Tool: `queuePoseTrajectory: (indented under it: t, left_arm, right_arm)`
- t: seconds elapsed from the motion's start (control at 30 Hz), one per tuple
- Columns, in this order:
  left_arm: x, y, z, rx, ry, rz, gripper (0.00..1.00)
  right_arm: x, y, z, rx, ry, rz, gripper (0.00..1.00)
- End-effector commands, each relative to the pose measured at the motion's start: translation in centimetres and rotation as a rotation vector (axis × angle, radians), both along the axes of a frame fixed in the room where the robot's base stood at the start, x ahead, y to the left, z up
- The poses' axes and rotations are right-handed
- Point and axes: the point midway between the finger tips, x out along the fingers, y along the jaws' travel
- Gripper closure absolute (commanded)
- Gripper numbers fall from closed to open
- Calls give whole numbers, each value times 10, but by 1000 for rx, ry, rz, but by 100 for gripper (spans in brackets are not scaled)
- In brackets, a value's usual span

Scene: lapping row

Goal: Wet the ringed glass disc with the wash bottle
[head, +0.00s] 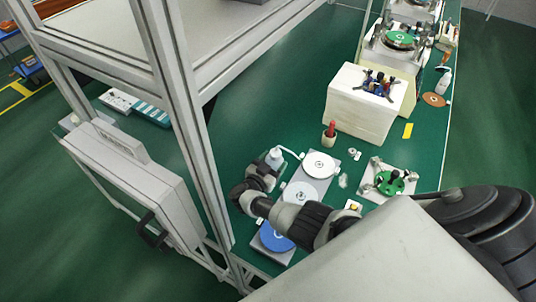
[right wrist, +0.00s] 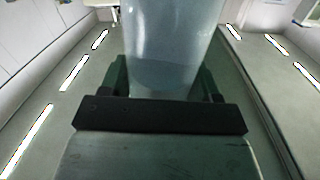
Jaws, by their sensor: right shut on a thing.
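My right gripper (head: 262,176) is shut on the wash bottle (head: 275,157), which has a translucent body and a thin white spout reaching right. In the right wrist view the bottle's pale body (right wrist: 172,45) stands between the fingers. The spout tip is near the left edge of the upper pale disc (head: 320,164). A second pale disc (head: 300,192) lies below it in the picture, and a blue disc (head: 274,238) lies nearest, partly behind my arm. I cannot tell which disc is ringed, nor whether any is wet. My left gripper is out of view.
A white box (head: 362,104) with blue-and-black fittings stands beyond the discs. A red-topped object (head: 329,132) stands by its left corner. A fixture with a green disc (head: 389,184) is to the right. A grey frame post (head: 190,110) rises close left of my gripper.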

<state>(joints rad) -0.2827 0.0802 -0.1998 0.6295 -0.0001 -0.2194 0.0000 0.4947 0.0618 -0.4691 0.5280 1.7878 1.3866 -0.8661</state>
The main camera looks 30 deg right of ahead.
Motion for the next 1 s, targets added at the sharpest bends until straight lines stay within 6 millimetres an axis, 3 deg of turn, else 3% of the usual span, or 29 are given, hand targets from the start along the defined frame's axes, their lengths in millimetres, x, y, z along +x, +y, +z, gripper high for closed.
queuePoseTrajectory:
  t: [0.17,0.4,0.57,0.8,1.0]
  left_arm:
    - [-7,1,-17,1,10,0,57]
    - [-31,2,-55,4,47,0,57]
    - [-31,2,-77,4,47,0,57]
    - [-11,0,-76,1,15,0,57]
    - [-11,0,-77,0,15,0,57]
  right_arm:
    - [2,1,-14,29,-46,-2,71]
    - [9,5,-46,122,-192,-1,71]
    - [13,8,-63,186,-290,-1,71]
    - [14,9,-57,341,-522,-5,71]
    - [15,10,-55,382,-586,-3,71]
